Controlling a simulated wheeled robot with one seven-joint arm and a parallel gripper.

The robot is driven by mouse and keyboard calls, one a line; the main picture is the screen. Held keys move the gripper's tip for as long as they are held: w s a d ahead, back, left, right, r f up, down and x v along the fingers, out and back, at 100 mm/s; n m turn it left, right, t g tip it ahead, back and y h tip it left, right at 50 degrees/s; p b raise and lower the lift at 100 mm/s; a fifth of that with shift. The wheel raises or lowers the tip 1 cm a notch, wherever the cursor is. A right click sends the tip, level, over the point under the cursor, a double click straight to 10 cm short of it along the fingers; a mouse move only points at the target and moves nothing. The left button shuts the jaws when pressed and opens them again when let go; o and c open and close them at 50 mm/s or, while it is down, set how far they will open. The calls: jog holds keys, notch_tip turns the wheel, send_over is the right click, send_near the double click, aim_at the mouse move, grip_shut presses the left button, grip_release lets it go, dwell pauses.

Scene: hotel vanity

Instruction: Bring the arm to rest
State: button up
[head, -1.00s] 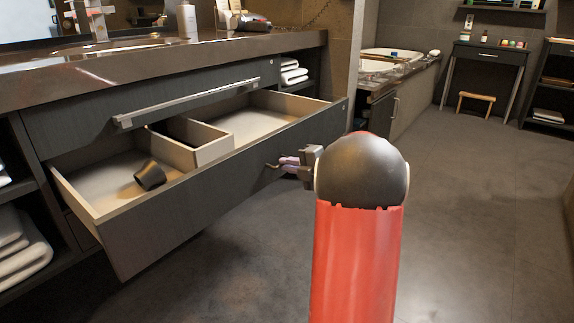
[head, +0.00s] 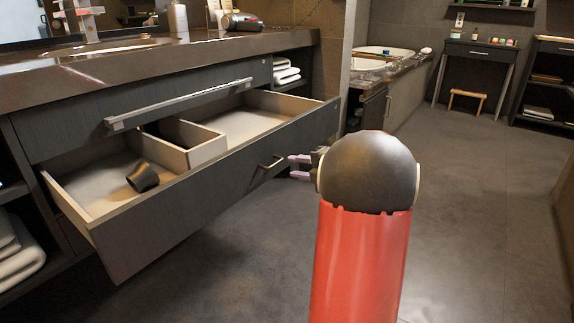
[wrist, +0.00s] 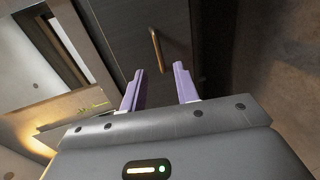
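My gripper (head: 299,167) is in front of the open drawer's face, just right of its small handle (head: 271,162). In the wrist view my gripper (wrist: 158,84) has its two purple fingers spread apart with nothing between them. The handle (wrist: 157,50) shows beyond the fingertips, clear of them. My red arm with its dark rounded joint stands at the lower middle of the head view and hides part of the floor. The lower drawer (head: 190,213) is pulled out and holds a small dark cup-like object (head: 143,177) lying on its side in the left compartment.
The vanity counter (head: 200,54) with bottles and a dryer-like item is above the drawer. Folded towels (head: 18,255) lie on the left shelf. A bathtub (head: 385,52), a side table (head: 480,55) and a small stool (head: 467,97) stand behind. Floor at right is clear.

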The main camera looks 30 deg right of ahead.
jog(key=shift+v, duration=1.1)
jog(key=w+a+r+m+t+h+p, duration=0.1)
jog(key=a+r+m+h+p, duration=0.2)
jog(key=r+m+h, duration=0.3)
jog(key=a+r+m+h+p, duration=0.2)
jog(key=a+r+m+h, duration=0.15)
jog(key=r+m, duration=0.4)
jog(key=s+a+f+m+g+y+p, duration=0.2)
jog(key=s+a+f+m+g+p, duration=0.1)
jog(key=s+a, duration=0.8)
jog(key=s+a+f+m+g+y+p, duration=0.2)
jog(key=s+a+m+g, duration=0.3)
jog(key=s+a, duration=0.7)
jog(key=shift+s+f+g+p, duration=0.5)
jog(key=shift+f+g, duration=0.2)
jog(key=shift+g, duration=0.3)
jog(key=shift+m, duration=0.25)
